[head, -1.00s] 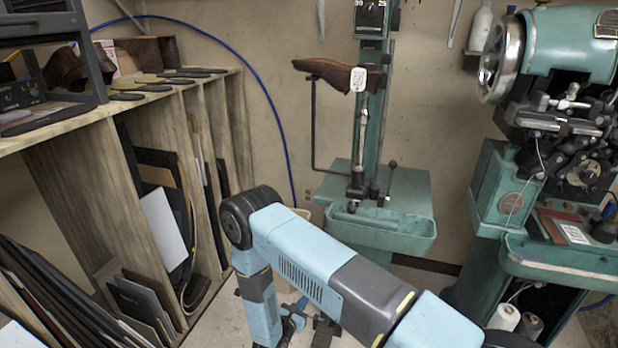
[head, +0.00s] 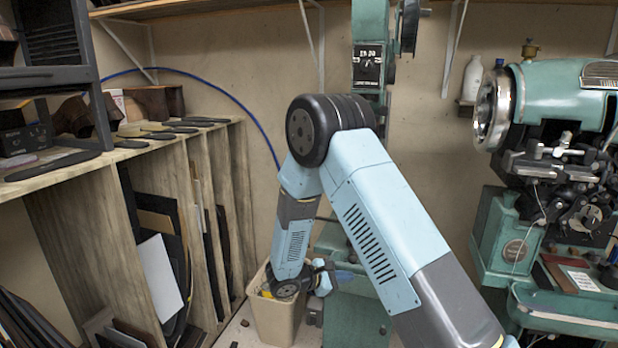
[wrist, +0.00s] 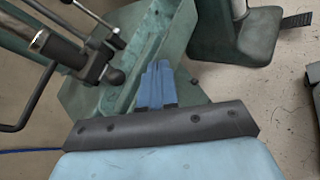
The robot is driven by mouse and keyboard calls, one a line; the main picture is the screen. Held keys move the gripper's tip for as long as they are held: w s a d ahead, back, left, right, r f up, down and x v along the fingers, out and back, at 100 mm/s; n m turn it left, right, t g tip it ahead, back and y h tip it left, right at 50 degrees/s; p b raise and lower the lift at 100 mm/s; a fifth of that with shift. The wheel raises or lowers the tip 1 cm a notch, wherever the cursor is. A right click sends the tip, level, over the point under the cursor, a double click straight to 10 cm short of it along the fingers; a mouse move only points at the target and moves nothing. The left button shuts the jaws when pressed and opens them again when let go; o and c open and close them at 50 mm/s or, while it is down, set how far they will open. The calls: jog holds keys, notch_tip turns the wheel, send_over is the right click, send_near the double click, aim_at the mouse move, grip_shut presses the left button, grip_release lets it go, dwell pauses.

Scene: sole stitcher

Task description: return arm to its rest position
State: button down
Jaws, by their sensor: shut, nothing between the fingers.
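My arm (head: 385,215) is raised, with its elbow high in the middle of the head view and the forearm hanging down to the left. My gripper (wrist: 160,70) shows in the wrist view as two blue fingers lying together, shut and empty. They are in front of the green stand's tray (wrist: 150,35). In the head view the hand is low, beside the bin, and its fingertips are hard to make out.
The green stand (head: 355,312) is close behind my arm, which hides much of it. A beige bin (head: 275,318) stands below my wrist. Wooden shelving (head: 85,215) is at left, and the green stitching machine (head: 497,240) is at right.

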jog(key=s+d+r+m+g+y, duration=0.25)
jog(key=s+d+r+m, duration=0.3)
jog(key=r, duration=0.45)
jog(key=s+d+r+m+g+y, duration=0.2)
jog(key=s+d+r+m+g, duration=0.15)
jog(key=s+d+r, duration=0.45)
jog(key=s+r+m+t+y, duration=0.5)
jog(key=s+r+m+y, duration=0.3)
jog(key=s+r, duration=0.7)
jog(key=shift+s+a+r+m+t, duration=0.35)
jog(key=shift+s+m, duration=0.15)
jog(key=shift+s, duration=0.75)
